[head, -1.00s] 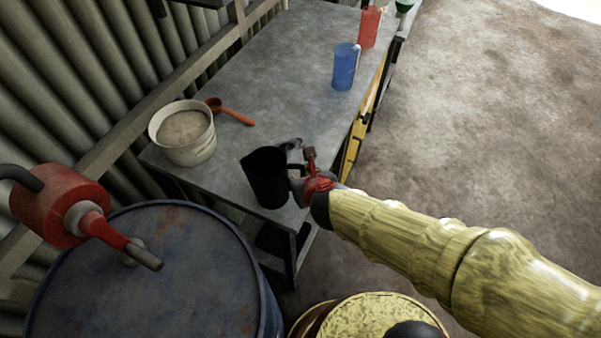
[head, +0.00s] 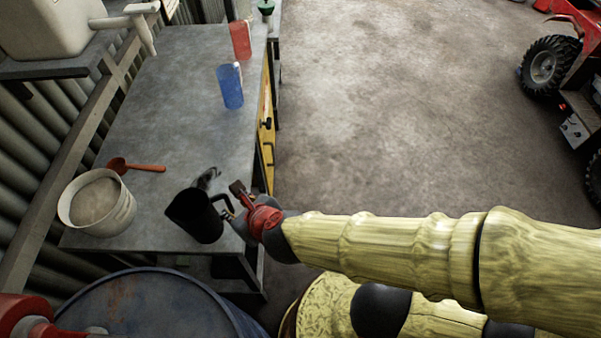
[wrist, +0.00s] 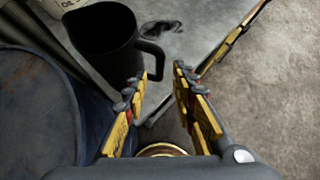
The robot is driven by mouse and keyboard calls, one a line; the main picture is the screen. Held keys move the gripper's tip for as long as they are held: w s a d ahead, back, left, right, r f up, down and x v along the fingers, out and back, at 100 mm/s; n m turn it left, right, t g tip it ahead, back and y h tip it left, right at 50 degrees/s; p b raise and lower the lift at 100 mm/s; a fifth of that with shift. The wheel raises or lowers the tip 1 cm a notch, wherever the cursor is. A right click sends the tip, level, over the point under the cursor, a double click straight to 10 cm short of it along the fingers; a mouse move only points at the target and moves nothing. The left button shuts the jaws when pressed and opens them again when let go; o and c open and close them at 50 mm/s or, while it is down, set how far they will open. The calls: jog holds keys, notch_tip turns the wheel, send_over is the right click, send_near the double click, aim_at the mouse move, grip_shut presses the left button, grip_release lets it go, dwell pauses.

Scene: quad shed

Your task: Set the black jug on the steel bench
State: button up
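The black jug (head: 196,217) stands upright on the steel bench (head: 172,125), close to its front right corner. Its handle points right, toward my gripper (head: 240,201). In the wrist view the jug (wrist: 101,42) is at the upper left, its dark mouth partly visible and its base hidden. My gripper (wrist: 166,82) is open there, with a clear gap between the yellow-and-black fingers. The handle lies just beyond the left fingertip, and nothing is held between the fingers. I cannot tell whether a finger touches the handle.
A white bucket (head: 112,214) and a red scoop (head: 137,167) are left of the jug. A small dark thing (head: 207,178) lies behind it. A blue drum (head: 150,303) is in front.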

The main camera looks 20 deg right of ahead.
notch_tip(320, 180, up, 12)
jog(key=d+n+y, duration=0.1)
jog(key=n+y, duration=0.2)
jog(key=n, duration=1.5)
jog(key=s+d+r+n+g+h, duration=0.1)
jog(key=s+d+n+h, duration=0.2)
jog(key=d+n, duration=0.3)
jog(key=s+d+r+n+g+h, duration=0.1)
jog(key=s+d+n+g+h, duration=0.1)
jog(key=d+n, duration=0.5)
jog(key=s+d+h, duration=0.1)
jog(key=s+d, duration=0.1)
jog(key=d, duration=0.2)
jog(key=shift+d, duration=0.35)
jog(key=shift+a, duration=0.2)
